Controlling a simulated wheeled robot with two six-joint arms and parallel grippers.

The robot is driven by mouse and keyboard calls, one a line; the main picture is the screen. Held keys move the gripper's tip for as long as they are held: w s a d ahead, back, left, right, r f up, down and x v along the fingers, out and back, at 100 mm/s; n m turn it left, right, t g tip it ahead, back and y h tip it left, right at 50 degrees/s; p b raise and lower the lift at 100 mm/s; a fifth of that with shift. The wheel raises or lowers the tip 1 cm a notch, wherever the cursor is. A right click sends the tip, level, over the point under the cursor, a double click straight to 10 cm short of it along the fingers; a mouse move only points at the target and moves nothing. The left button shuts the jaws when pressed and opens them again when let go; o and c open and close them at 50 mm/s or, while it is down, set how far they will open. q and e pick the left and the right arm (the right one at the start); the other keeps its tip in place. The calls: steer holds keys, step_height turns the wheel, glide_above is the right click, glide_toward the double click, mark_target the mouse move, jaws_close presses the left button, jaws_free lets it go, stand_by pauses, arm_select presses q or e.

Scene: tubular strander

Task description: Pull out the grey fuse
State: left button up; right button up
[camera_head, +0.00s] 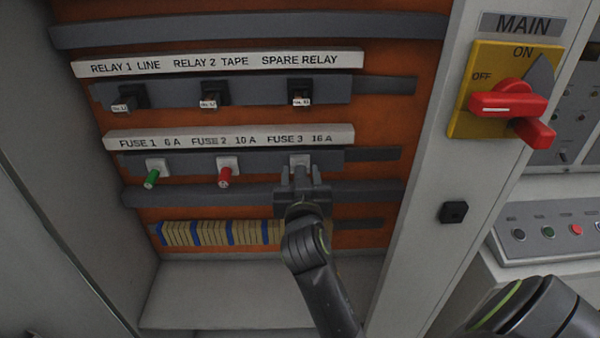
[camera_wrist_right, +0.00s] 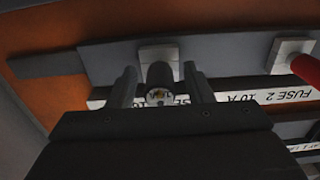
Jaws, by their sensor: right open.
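The grey fuse (camera_wrist_right: 159,78) sits at the FUSE 3 16 A position, in front of its white holder (camera_wrist_right: 158,52). In the head view that holder (camera_head: 300,160) is partly covered by my right gripper (camera_head: 300,177), and the fuse is hard to make out there. In the right wrist view the open fingers of the right gripper (camera_wrist_right: 160,88) stand on either side of the fuse, with a visible gap on each side. My left gripper is not in view.
A green fuse (camera_head: 152,179) and a red fuse (camera_head: 224,178) stick out to the left. Relays (camera_head: 210,95) sit in the row above. A terminal strip (camera_head: 215,233) runs below. The red MAIN switch (camera_head: 508,103) is on the cabinet frame at right.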

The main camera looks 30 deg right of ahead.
stand_by(0.5)
jaws_close()
steer(key=shift+s, duration=0.1)
